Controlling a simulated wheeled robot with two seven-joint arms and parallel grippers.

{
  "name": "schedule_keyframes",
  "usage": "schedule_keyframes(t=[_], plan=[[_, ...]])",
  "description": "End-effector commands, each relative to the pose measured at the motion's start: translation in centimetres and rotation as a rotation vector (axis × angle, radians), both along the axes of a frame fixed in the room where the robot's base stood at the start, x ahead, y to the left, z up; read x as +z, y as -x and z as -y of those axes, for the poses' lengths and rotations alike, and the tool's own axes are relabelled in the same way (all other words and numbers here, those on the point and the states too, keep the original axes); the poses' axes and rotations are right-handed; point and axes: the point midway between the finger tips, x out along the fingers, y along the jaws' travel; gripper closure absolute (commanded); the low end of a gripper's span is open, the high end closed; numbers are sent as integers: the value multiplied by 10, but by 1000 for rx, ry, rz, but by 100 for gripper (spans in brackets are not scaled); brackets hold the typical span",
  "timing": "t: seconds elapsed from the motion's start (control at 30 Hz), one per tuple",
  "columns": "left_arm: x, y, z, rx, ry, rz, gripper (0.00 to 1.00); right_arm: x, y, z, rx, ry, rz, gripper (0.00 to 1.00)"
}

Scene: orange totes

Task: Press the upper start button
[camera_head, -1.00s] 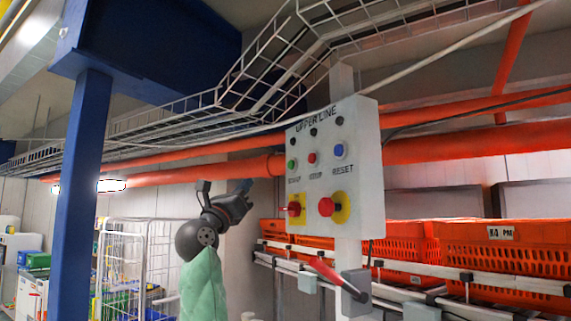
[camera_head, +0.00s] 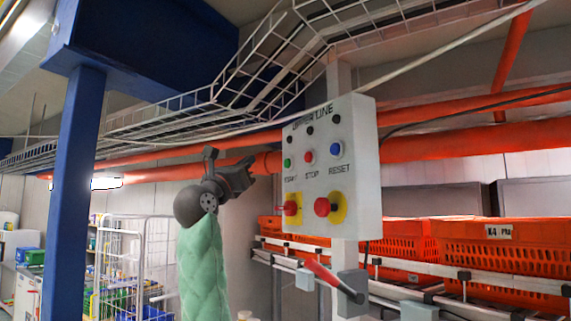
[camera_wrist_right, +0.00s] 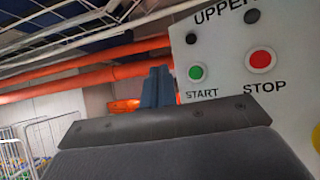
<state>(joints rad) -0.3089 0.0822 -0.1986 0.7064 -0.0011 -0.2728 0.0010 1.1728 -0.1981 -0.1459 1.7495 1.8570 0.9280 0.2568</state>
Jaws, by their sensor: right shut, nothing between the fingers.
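The white control box labelled "UPPER LINE" (camera_head: 360,150) hangs on a post right of centre in the head view. Its green START button (camera_head: 287,163) is at the left of the button row; it also shows in the right wrist view (camera_wrist_right: 196,72). The red STOP button (camera_head: 309,156) and blue RESET button (camera_head: 335,148) sit to its right. My right gripper (camera_head: 250,164) is shut and empty, left of the box at about the START button's height, apart from it in the head view. Its fingers (camera_wrist_right: 158,88) show just left of the button in the wrist view. My left gripper is out of view.
Two red knobs on yellow plates (camera_head: 335,207) sit low on the box. A red-handled lever (camera_head: 333,280) sticks out below it. Orange totes (camera_head: 500,254) stand on a rack at right. A blue column (camera_head: 72,190) and a wire cage (camera_head: 120,265) are at left.

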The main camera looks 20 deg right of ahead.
Motion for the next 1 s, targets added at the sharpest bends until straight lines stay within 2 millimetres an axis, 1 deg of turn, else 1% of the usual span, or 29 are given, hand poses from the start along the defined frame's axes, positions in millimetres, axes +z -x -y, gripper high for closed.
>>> schedule_keyframes(t=[0.03, 0.3, 0.5, 0.7, 1.0], plan=[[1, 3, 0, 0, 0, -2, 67, 1, -1, 7, -3, 0, 0, 100], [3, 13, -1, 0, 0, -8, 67, 1, -6, 39, -3, 1, -1, 100], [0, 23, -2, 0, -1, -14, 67, 0, -8, 58, -1, 1, -1, 100], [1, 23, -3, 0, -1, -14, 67, 0, -10, 70, -1, 1, -1, 100], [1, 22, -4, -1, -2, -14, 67, 0, -10, 73, -1, 1, -1, 100]])
